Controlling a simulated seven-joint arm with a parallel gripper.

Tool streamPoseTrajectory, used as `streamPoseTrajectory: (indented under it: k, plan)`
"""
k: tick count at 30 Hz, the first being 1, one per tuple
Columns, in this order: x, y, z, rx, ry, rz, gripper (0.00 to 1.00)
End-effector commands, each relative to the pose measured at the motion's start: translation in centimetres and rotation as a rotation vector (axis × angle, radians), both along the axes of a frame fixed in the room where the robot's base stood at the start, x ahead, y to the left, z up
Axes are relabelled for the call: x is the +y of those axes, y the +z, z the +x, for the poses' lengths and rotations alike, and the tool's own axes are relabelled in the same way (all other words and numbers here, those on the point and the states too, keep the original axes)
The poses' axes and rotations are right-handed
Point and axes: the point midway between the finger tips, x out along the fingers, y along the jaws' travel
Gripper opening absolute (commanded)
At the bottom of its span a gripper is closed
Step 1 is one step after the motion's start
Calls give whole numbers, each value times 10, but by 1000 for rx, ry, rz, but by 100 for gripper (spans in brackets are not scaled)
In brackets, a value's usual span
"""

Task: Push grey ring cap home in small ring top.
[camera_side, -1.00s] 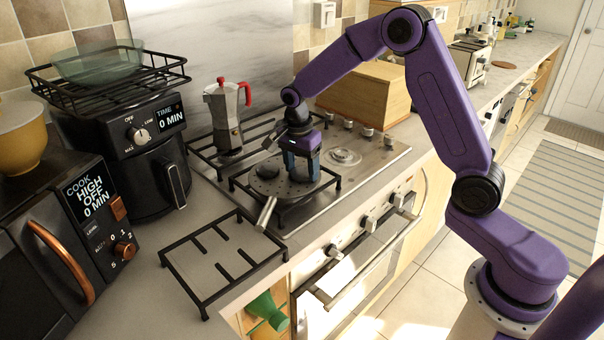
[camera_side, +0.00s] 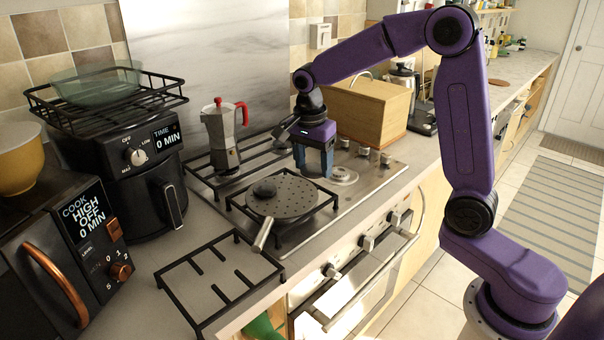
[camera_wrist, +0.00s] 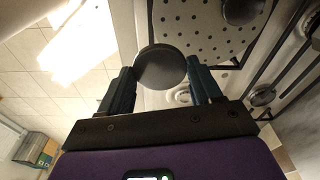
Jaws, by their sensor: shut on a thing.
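My gripper (camera_side: 314,172) is shut on the grey ring cap, a dark grey round disc (camera_wrist: 160,67) between its fingertips in the wrist view. The small ring (camera_side: 343,176) is a pale metal round on the hob, just right of my fingers. In the wrist view a pale round part (camera_wrist: 179,97) shows behind and below the cap, partly hidden. The cap looks apart from the ring, though the exact gap cannot be told.
A perforated round pan (camera_side: 290,200) with a dark round piece (camera_side: 264,190) on it sits on a grate left of my gripper. A moka pot (camera_side: 222,135) stands behind left. Hob knobs (camera_side: 364,152) and a wooden box (camera_side: 370,112) are behind right.

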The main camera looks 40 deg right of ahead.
Motion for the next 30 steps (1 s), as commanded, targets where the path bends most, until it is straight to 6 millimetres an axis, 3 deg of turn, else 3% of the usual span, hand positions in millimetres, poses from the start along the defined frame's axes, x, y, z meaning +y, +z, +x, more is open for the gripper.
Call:
streamPoseTrajectory:
  k: [6, 15, 30]
  plan:
    - [0, 21, -42, -2, 1, 0, 33]
    - [-1, 38, -80, -2, 0, 0, 33]
    - [-1, 42, -93, 1, 0, 0, 33]
